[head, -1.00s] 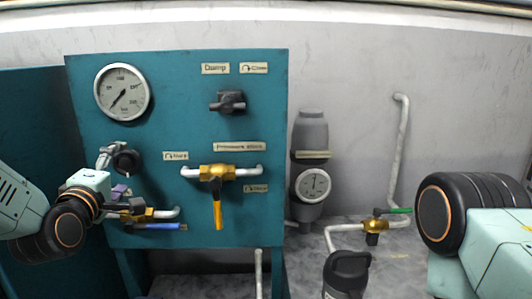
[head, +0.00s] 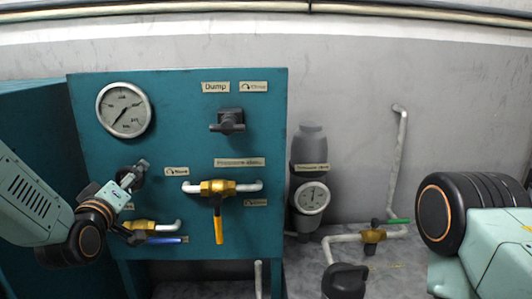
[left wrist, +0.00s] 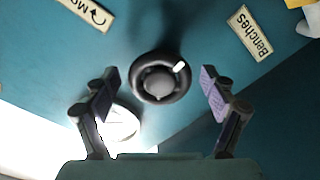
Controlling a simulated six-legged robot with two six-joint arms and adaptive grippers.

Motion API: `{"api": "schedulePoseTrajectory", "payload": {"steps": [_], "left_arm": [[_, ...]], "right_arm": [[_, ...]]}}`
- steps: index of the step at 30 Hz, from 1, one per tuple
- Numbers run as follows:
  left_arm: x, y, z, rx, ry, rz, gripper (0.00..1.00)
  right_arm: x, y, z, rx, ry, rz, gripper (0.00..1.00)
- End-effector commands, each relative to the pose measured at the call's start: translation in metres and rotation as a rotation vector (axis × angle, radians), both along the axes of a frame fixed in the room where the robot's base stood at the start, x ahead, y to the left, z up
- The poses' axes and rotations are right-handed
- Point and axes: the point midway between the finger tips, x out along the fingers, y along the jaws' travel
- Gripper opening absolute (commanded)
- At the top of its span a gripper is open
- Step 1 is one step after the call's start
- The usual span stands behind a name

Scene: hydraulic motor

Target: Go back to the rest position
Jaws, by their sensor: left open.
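My left gripper (head: 128,180) is in front of the lower left part of the teal panel (head: 180,100), by a round black knob. In the left wrist view the gripper (left wrist: 164,90) is open, with its two purple-padded fingers apart. The black knob (left wrist: 160,86) with a white mark shows between and slightly beyond them, and no finger visibly touches it. In the head view the gripper partly hides the knob. My right arm comes in from the right, but its gripper is out of view.
The panel carries a gauge (head: 124,109), a black dump knob (head: 228,121), a yellow-handled valve (head: 218,218) and a blue-handled valve (head: 165,240) just below my left gripper. A grey canister (head: 309,150) and a green-handled valve (head: 397,221) stand right of it.

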Motion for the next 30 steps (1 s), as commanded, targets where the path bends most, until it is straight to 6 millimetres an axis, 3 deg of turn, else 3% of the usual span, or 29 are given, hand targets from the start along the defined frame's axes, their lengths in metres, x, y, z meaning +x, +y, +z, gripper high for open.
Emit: {"api": "schedulePoseTrajectory", "payload": {"steps": [18, 30], "left_arm": [[0.0, 0.0, 0.002, 0.5, 0.029, -0.001, 0.84], [-0.008, 0.0, 0.0, 0.549, 0.032, 0.0, 0.84]], "right_arm": [[0.0, 0.0, 0.032, 0.0, 0.0, 0.0, 0.4], [0.0, 0.0, 0.032, 0.0, 0.0, 0.0, 0.4]]}}
